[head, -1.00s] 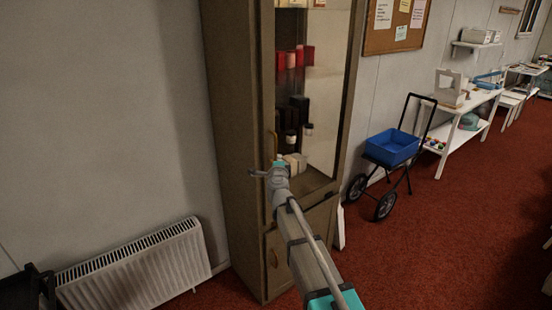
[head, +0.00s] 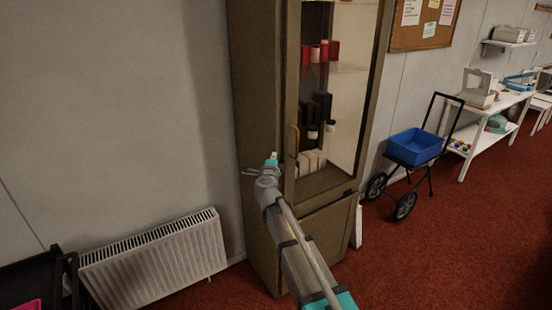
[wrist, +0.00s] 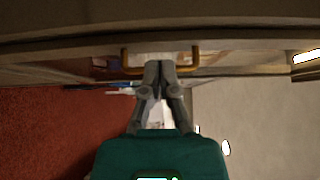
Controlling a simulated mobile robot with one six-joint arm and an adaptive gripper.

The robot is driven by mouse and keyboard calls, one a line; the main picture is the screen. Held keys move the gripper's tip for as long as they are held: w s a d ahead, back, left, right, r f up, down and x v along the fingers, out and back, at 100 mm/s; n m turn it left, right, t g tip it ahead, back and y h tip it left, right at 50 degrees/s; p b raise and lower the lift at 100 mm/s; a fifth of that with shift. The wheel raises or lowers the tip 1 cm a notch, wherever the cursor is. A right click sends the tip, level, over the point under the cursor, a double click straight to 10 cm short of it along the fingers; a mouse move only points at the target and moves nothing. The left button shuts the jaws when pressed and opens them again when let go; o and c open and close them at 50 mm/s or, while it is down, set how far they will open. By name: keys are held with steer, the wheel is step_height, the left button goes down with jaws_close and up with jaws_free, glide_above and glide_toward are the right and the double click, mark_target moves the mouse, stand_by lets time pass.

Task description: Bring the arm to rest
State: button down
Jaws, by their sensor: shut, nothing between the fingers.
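My gripper (head: 248,171) is shut and empty at the end of my raised arm. In the head view it shows just left of and below the brass door handle (head: 294,142) of a tall brown cabinet (head: 252,110). In the wrist view the closed fingertips (wrist: 160,69) overlap the middle of the handle (wrist: 129,67). A gap between gripper and handle is hard to judge there. The cabinet's upper glass door (head: 350,90) looks shut.
Red and dark containers (head: 318,108) and pale boxes (head: 311,161) stand inside the cabinet. A white radiator (head: 155,258) is on the wall to the left. A trolley with a blue bin (head: 415,147) stands to the right. Red carpet (head: 450,260) is clear at the right front.

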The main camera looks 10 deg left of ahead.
steer(key=s+d+f+n+g+h, duration=0.1)
steer(key=s+d+f+n+g, duration=0.4)
steer(key=s+d, duration=0.5)
steer(key=s+d+f+n+g, duration=0.6)
steer(key=s+d, duration=0.4)
steer(key=d, duration=0.7)
steer(key=s+d+f+n+g+h, duration=0.1)
steer(key=s+d+f+n+g, duration=0.4)
steer(key=s+d, duration=0.5)
steer(key=d+f+g, duration=0.1)
steer(key=d+f, duration=0.1)
steer(key=d, duration=0.1)
steer(key=shift+d+f+g+h, duration=0.3)
steer(key=shift+d+g, duration=0.05)
steer(key=shift+g, duration=0.05)
